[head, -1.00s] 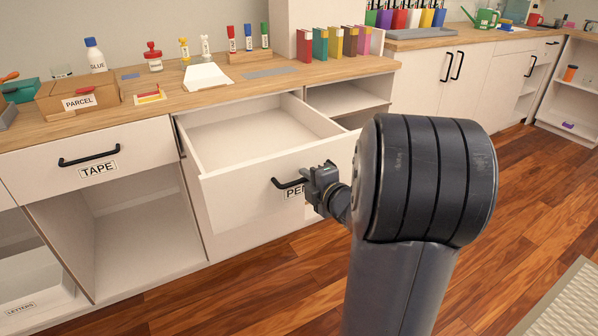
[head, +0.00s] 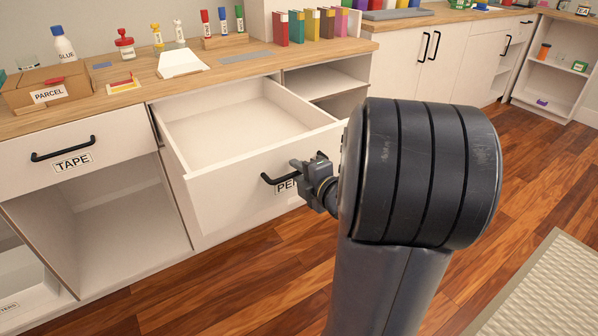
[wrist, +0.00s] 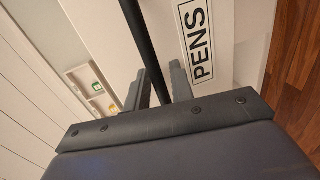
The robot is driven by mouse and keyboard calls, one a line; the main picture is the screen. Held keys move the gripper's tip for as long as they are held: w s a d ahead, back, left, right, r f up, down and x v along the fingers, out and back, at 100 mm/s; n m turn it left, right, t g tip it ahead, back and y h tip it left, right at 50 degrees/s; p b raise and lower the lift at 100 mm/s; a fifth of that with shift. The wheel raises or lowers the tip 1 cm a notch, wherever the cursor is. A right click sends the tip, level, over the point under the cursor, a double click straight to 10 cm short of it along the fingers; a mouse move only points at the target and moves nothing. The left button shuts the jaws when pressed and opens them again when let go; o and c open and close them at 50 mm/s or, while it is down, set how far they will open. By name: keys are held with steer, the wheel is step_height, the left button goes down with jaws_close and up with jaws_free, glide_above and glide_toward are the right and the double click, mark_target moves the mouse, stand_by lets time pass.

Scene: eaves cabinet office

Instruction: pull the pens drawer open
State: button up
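The pens drawer (head: 230,205) is pulled well out of the cabinet, and the inside that I see is empty. Its black bar handle (head: 267,180) shows at my gripper (head: 303,168) in the head view. The PENS label (wrist: 196,45) is clear in the wrist view and partly hidden by my gripper in the head view. In the wrist view the handle bar (wrist: 140,35) runs between the two fingers of my gripper (wrist: 159,85), which are closed around it.
The tape drawer (head: 105,140) is shut at the left, above an open compartment. The countertop (head: 130,95) holds a parcel box (head: 50,90), stamps, markers and binders. Wooden floor (head: 260,285) is free in front, with a light mat (head: 550,290) at right.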

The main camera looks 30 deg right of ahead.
steer(key=shift+o, duration=0.3)
steer(key=p+v, duration=0.2)
steer(key=v, duration=0.8)
steer(key=shift+s+p, duration=0.35)
steer(key=shift+s, duration=0.05)
steer(key=shift+w, duration=0.1)
steer(key=shift+b+x, duration=1.35)
steer(key=shift+x, duration=4.05)
